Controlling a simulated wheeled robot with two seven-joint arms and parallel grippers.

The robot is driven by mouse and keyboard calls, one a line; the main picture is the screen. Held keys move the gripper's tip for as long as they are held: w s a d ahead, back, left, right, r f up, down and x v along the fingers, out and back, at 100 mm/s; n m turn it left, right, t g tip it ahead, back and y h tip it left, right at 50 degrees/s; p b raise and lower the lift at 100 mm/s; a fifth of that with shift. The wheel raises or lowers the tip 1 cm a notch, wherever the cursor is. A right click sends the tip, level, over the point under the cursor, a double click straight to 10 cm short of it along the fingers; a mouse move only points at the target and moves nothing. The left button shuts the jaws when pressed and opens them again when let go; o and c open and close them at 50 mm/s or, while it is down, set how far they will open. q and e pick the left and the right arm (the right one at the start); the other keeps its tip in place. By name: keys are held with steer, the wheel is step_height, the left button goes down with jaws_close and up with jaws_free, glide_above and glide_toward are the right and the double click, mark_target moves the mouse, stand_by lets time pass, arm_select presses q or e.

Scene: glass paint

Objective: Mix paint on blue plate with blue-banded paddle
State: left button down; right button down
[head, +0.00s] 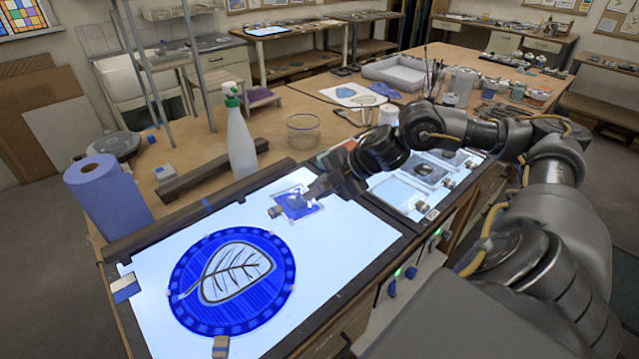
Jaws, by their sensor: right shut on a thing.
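The blue plate (287,205) is a small square sheet of glass with blue paint on it, lying on the lit table near its far right part. My right gripper (314,191) comes in from the right, low over the plate's right side. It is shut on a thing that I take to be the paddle. The gripper hides most of it, and I cannot make out its blue band. I cannot tell whether its tip touches the paint. My left gripper is not in view.
A round blue glass panel with a leaf (232,281) fills the near part of the light table (345,232). A spray bottle (240,145), blue paper roll (108,197) and glass bowl (303,131) stand behind. More glass plates (400,194) lie to the right.

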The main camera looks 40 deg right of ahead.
step_height(320, 180, up, 5)
steer(key=p, duration=0.4)
steer(key=shift+p, duration=0.3)
